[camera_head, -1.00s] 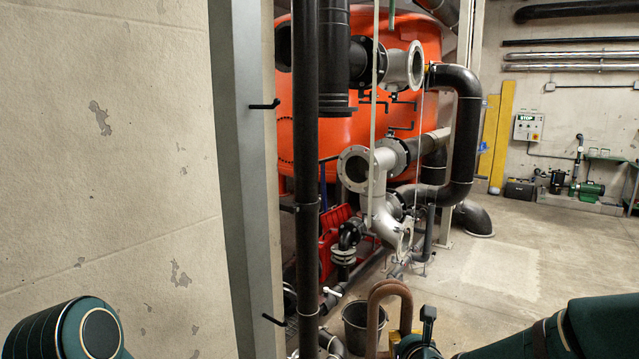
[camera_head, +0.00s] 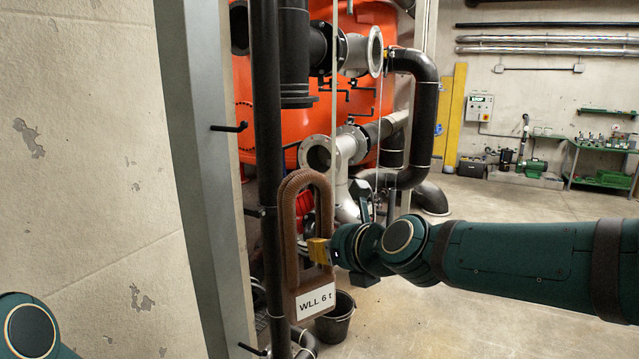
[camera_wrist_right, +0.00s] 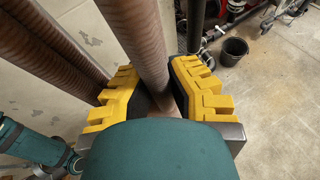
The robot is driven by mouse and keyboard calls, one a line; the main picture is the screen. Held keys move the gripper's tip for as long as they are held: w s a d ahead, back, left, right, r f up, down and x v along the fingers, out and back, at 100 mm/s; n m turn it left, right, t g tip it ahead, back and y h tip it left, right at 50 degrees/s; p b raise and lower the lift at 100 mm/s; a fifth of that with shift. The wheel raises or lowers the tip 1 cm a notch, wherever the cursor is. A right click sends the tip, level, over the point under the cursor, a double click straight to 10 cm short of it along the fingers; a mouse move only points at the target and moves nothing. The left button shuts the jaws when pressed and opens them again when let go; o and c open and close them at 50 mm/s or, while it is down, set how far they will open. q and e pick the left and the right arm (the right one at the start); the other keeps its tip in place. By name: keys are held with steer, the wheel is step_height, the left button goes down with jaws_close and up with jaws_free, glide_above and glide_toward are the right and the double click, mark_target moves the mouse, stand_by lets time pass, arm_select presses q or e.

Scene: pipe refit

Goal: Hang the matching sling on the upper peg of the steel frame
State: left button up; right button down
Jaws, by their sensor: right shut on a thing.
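A brown ribbed loop sling (camera_head: 291,215) with a white "WLL 6 t" tag hangs upright from my right gripper (camera_head: 322,251), whose yellow jaws are shut on its right strand. In the right wrist view the sling (camera_wrist_right: 135,35) passes between the yellow jaws (camera_wrist_right: 157,95). The grey steel frame (camera_head: 200,170) stands left of the sling, apart from it in the picture. Its upper peg (camera_head: 229,127) is a short black rod with an upturned tip, left of and above the sling's top. A lower peg (camera_head: 252,349) shows near the bottom edge. My left gripper is out of view.
A tall black pipe (camera_head: 267,150) stands between the frame and the sling in the picture. Pale flanged pipework (camera_head: 320,153) and an orange tank (camera_head: 370,100) are behind. A black bucket (camera_head: 335,318) stands on the floor. Open floor lies to the right.

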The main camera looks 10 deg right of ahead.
steer(key=s+r+n+y, duration=0.1)
steer(key=s+r, duration=0.1)
steer(key=r, duration=0.2)
steer(key=s+a+r+n+g+y+p, duration=0.1)
steer(key=s+r, duration=0.1)
steer(key=r, duration=0.2)
steer(key=s+a+r+n+y+p, duration=0.1)
steer(key=s+r, duration=0.2)
steer(key=shift+s+a+r+g, duration=0.1)
steer(key=shift+a+r+g, duration=0.1)
steer(key=shift+r+g, duration=0.15)
steer(key=w+a+f+p, duration=0.1)
steer(key=w+a, duration=0.5)
steer(key=a, duration=0.2)
steer(key=shift+w+a+f, duration=0.25)
steer(key=shift+a+f, duration=0.15)
stand_by(0.5)
steer(key=shift+f, duration=0.1)
stand_by(0.6)
